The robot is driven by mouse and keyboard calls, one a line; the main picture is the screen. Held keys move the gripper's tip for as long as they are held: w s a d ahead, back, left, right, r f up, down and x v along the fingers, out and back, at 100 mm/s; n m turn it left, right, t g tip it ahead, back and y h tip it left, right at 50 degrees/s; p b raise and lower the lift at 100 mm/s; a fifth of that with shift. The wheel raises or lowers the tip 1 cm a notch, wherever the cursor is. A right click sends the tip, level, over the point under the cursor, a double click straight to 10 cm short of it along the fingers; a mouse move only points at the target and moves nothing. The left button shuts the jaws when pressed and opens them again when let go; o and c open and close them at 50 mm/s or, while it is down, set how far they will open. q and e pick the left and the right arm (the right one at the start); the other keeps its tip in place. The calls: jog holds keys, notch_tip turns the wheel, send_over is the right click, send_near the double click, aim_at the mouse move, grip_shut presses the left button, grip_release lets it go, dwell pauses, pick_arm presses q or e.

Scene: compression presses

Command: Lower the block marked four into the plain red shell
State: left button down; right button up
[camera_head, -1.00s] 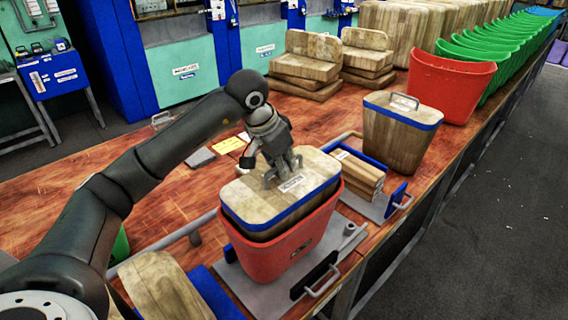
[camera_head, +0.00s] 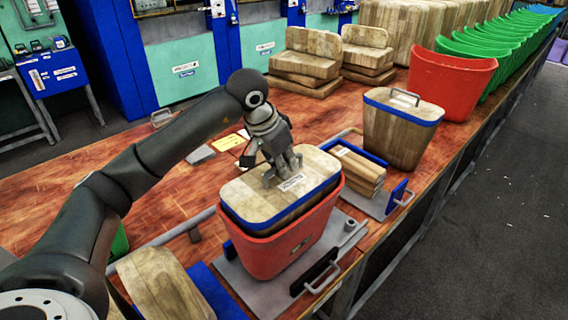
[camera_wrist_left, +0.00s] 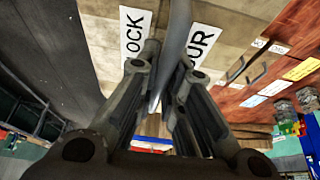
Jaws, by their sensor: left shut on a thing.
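The block marked four (camera_head: 250,196) is a wooden block with a blue band near its top. Its white label shows "OCK" (camera_wrist_left: 133,32) and "UR" (camera_wrist_left: 203,42) in the left wrist view. My left gripper (camera_head: 283,172) is shut on the handle on its top; the handle also shows between the fingers in the wrist view (camera_wrist_left: 170,60). The block's lower part is inside a red shell (camera_head: 271,255) with a small dark mark on its front. The blue band and top stand above the rim. The block's bottom is hidden. My right gripper is out of view.
The shell stands on a grey plate (camera_head: 345,240) with a handle. Another wooden block (camera_head: 395,135) with a blue band stands to the right. A second red shell (camera_head: 448,88) and nested green shells (camera_head: 500,45) stand behind. Wooden pieces (camera_head: 160,285) lie at front left.

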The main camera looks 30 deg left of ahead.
pick_arm(q)
jog(key=shift+w+f+b, duration=0.1)
jog(key=shift+f+b, duration=0.05)
jog(key=shift+b, duration=0.15)
jog(key=c, duration=1.5)
grip_release()
jog(key=shift+s+d, duration=0.1)
jog(key=shift+s, duration=0.1)
jog(key=shift+f, duration=0.35)
jog(key=shift+r, duration=0.1)
jog(key=v, duration=1.2)
jog(key=shift+r, duration=0.15)
